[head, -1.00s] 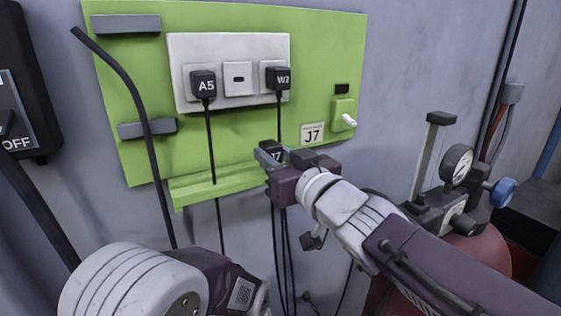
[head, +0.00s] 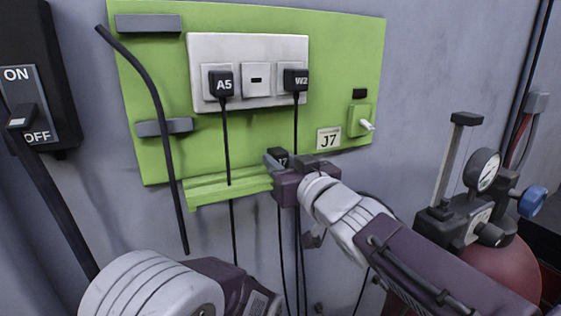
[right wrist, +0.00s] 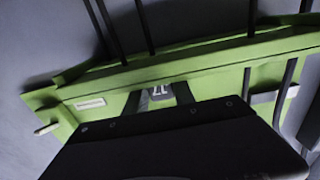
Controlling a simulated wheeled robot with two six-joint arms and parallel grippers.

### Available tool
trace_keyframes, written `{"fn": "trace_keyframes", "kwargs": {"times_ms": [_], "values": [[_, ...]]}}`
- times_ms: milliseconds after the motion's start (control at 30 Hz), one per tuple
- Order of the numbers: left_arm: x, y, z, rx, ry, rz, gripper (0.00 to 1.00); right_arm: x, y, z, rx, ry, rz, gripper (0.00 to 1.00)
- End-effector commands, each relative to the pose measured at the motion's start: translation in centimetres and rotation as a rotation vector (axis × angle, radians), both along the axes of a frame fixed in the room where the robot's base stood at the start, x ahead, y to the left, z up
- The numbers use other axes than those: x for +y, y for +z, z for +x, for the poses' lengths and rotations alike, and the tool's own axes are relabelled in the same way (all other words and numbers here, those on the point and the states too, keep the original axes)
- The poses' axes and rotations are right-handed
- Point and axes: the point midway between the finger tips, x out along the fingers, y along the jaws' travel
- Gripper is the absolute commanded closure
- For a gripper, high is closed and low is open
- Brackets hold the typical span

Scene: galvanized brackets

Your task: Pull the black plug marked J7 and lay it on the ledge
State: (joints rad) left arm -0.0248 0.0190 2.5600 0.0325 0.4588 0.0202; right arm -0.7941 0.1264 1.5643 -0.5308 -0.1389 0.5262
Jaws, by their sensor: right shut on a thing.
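The black plug marked J7 (head: 281,156) is held by my right gripper (head: 278,163), which is shut on it at the right end of the green ledge (head: 222,190). In the right wrist view the plug (right wrist: 159,94) sits between the two fingers (right wrist: 159,100), its marking upside down. Whether it touches the ledge cannot be told. The middle socket (head: 257,79) on the white plate is empty. A small sign reading J7 (head: 328,138) is on the green board, right of the plug. My left arm shows at the bottom left; its fingers are out of frame.
Black plugs A5 (head: 222,84) and W2 (head: 295,80) sit in the outer sockets, their cables hanging past the ledge. A thick black cable (head: 155,120) hangs at the left. An ON/OFF switch box (head: 35,90) is far left; a gauge (head: 487,170) stands at the right.

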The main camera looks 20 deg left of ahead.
Motion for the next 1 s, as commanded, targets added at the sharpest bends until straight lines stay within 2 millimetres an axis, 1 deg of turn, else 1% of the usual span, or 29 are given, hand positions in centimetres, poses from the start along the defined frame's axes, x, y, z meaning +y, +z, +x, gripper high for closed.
{"fn": "trace_keyframes", "kwargs": {"times_ms": [200,233,267,300,533,567,600,667,700,1000], "values": [[0.0,0.01,0.0,0.0,0.0,0.0,0.64,-0.02,0.05,-0.01,-0.001,0.0,0.001,1.0],[0.0,0.01,0.0,0.0,0.0,0.0,0.64,-0.02,0.05,-0.01,-0.001,0.0,0.001,0.64],[0.0,0.01,0.0,0.0,0.0,0.0,0.64,-0.02,0.05,-0.01,-0.001,0.0,0.001,0.56],[0.0,0.01,0.0,0.0,0.0,0.0,0.64,-0.02,0.04,-0.01,-0.001,0.0,0.001,0.45],[0.0,0.01,0.0,0.0,0.0,0.0,0.64,-0.01,0.03,-0.01,0.0,0.0,0.0,0.44],[0.0,0.01,0.0,0.0,0.0,0.0,0.64,-0.01,0.0,-0.01,0.0,0.0,0.0,0.41],[0.0,0.0,0.0,0.0,0.0,0.0,0.64,-0.01,-0.01,-0.01,0.0,0.0,0.0,0.3],[0.0,0.0,0.0,0.0,0.0,0.0,0.64,-0.01,-0.01,-0.01,0.0,0.0,0.0,0.14],[0.0,0.0,0.0,0.0,0.0,0.0,0.64,-0.01,-0.01,-0.01,0.0,0.0,0.0,0.08],[0.0,0.01,0.0,0.0,0.0,0.0,0.64,-0.01,0.0,-0.01,0.0,0.0,0.0,0.08]]}}
